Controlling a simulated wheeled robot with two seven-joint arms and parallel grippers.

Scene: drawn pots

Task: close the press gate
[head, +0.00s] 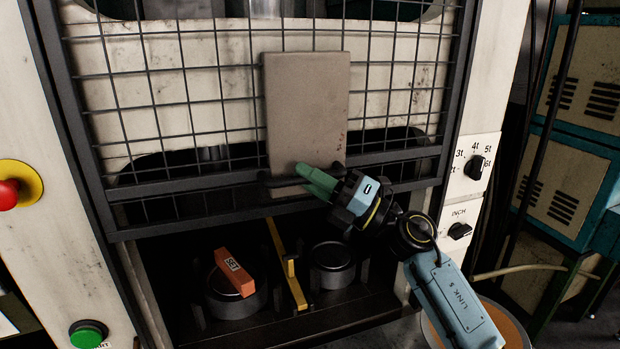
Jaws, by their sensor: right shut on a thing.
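The press gate (183,87) is a black wire mesh in a dark frame, with a plain grey-brown plate (307,105) at its middle. Its bottom edge hangs above the press bed, with an open gap below it. A dark handle bar (280,181) sits at the foot of the plate. My right gripper (316,180), with green fingers, is shut on the handle, its arm coming in from the lower right. The fingers hide part of the handle. My left gripper is not in view.
Below the gate, an orange block marked SET (234,272) lies on a dark round pot (232,300). A second round pot (332,266) stands right of a yellow bar (289,270). A red button (8,194), green button (88,335) and dials (474,167) flank the opening.

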